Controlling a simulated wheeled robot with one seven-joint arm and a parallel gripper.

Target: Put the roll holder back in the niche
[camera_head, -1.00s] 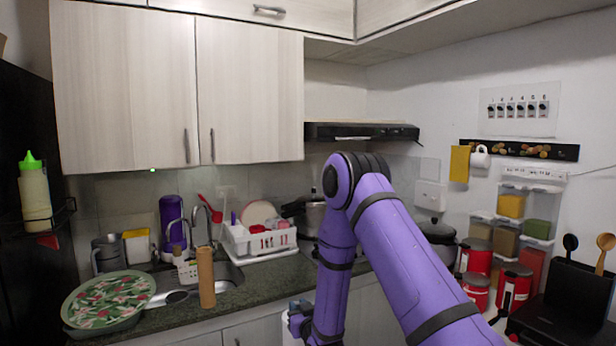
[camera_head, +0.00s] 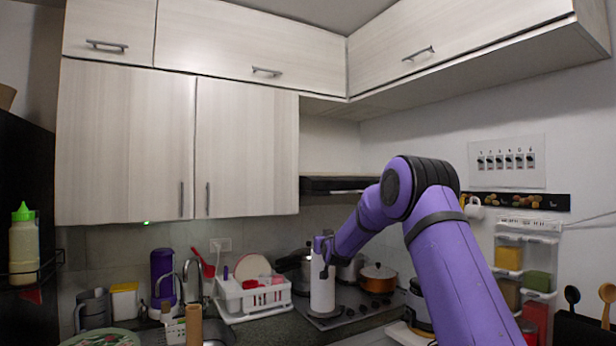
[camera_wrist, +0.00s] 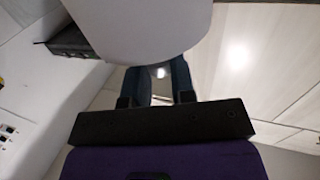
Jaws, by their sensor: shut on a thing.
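The roll holder carries a white paper roll (camera_head: 323,290) and stands upright, with a dark round base under it. In the head view it is in front of the counter and hob, and I cannot tell whether its base touches anything. My gripper (camera_head: 322,247) is at its top, shut on it. In the wrist view the white roll (camera_wrist: 140,25) fills the top middle, and my gripper's fingers (camera_wrist: 155,85) reach to it; their tips are partly hidden by it. A recess (camera_head: 330,145) shows between the wall cabinets and the right wall, above the black hood; I cannot tell if this is the niche.
A white dish rack (camera_head: 252,298) stands left of the roll, and a brown tube (camera_head: 193,325) stands by the sink. Pots, including an orange one (camera_head: 377,278), stand on the hob (camera_head: 362,303) behind and right. The hood (camera_head: 340,185) and upper cabinets (camera_head: 250,155) hang above.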

